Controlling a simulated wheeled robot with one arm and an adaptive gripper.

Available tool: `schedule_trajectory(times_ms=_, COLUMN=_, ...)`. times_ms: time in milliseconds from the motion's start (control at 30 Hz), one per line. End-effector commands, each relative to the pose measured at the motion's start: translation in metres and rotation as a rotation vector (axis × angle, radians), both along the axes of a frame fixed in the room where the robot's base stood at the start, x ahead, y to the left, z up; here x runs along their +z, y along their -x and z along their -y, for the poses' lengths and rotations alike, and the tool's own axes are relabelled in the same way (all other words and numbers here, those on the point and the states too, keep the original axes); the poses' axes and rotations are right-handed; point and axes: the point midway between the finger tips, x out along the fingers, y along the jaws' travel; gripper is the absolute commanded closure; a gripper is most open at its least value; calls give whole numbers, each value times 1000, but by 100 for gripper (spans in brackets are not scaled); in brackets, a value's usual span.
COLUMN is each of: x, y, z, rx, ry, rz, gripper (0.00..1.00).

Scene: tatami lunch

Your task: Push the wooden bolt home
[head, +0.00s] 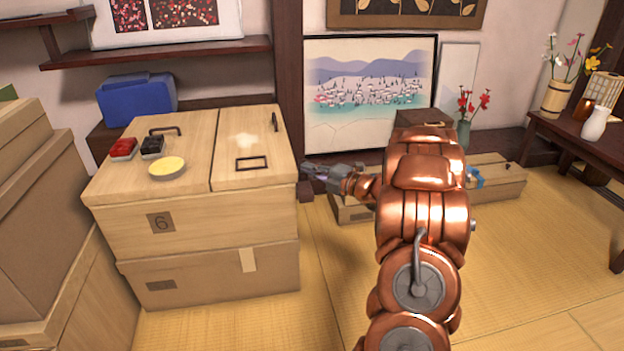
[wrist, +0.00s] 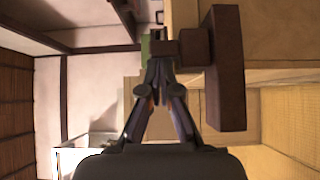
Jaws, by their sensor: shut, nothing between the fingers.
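A pale wooden box (head: 195,225) marked 6 stands left of centre in the head view. A dark brown wooden piece (head: 305,191), which looks like the bolt's fittings, sits low against its right side. In the wrist view it shows as a broad dark bar (wrist: 229,90) with a smaller block (wrist: 194,47) reaching left from it. I cannot tell which part is the bolt itself. My gripper (head: 306,171) is at the box's right side, just above the dark piece. In the wrist view my gripper (wrist: 160,68) is shut and empty, its tips close beside the smaller block; contact is unclear.
A yellow dish (head: 168,168), a red container (head: 123,149) and a black container (head: 153,147) stand on the box top. Stacked cartons (head: 40,200) rise at the left. Low boxes (head: 497,180) lie behind my arm. The tatami floor (head: 525,260) is clear at the right.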

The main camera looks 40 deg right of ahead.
Motion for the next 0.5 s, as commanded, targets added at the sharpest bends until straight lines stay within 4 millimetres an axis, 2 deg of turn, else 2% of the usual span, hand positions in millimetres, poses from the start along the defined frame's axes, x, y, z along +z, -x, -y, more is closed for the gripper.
schedule_trajectory(times_ms=300, x=3, y=-3, z=1, rx=-8, ry=5, rz=9, gripper=100)
schedule_trajectory(times_ms=500, x=0, y=5, z=-6, rx=-4, ry=2, rz=6, gripper=100)
